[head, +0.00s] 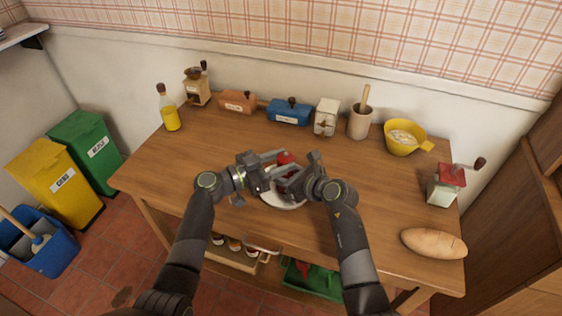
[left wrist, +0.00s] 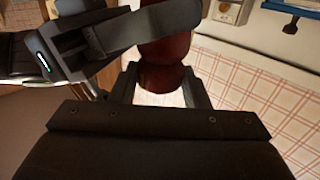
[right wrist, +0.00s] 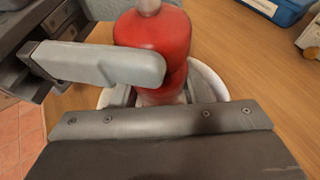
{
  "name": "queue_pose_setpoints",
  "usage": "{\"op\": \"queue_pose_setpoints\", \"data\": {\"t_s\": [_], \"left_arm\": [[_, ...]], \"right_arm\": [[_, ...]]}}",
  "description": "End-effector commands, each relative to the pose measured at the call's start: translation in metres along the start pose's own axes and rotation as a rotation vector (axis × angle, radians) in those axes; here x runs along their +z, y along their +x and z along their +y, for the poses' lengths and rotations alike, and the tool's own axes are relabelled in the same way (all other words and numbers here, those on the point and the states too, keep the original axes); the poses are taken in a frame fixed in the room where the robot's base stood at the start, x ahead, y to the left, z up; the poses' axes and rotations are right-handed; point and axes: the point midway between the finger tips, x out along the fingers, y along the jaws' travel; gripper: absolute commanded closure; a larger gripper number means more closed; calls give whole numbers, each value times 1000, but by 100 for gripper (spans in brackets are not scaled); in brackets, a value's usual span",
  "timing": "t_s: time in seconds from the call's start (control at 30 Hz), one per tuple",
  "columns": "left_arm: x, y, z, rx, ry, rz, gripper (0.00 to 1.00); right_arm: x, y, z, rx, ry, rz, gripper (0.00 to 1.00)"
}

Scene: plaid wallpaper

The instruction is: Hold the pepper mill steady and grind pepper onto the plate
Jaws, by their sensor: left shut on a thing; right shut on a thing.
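A red pepper mill (head: 285,158) stands upright over the white plate (head: 284,205) near the middle of the table. It also shows in the left wrist view (left wrist: 163,80) and the right wrist view (right wrist: 152,35), where a pale knob tops it. My left gripper (head: 270,169) is shut on the mill from the left. My right gripper (head: 297,180) is shut on it from the right. A grey finger of the other gripper crosses the mill in each wrist view. The grippers hide much of the plate, and I cannot see pepper on it.
A red-topped grinder (head: 445,186) and bread (head: 433,243) stand right.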

Motion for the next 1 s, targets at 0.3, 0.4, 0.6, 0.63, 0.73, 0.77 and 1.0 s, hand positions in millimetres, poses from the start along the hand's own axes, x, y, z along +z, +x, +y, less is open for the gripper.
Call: {"op": "queue_pose_setpoints", "data": {"t_s": [0.3, 0.4, 0.6, 0.63, 0.73, 0.77, 1.0], "left_arm": [[1, 1, -6, 247, 1, -6, 81], [1, 1, -6, 305, 0, -5, 81], [2, 2, -8, 400, 0, -7, 81], [2, 2, -8, 413, 2, -8, 81], [2, 2, -9, 451, 2, -9, 81], [3, 2, -9, 461, 1, -9, 81], [3, 2, -9, 518, 0, -8, 81]], "right_arm": [[1, 0, 1, 3, 0, -2, 85], [1, 0, 2, 4, 0, -2, 85], [1, 0, 2, 5, 1, -2, 85], [1, 0, 2, 5, 1, -2, 85], [1, 0, 2, 5, 1, -3, 85], [2, 1, 2, 5, 1, -3, 85], [2, 1, 3, 7, 1, -4, 85]]}}
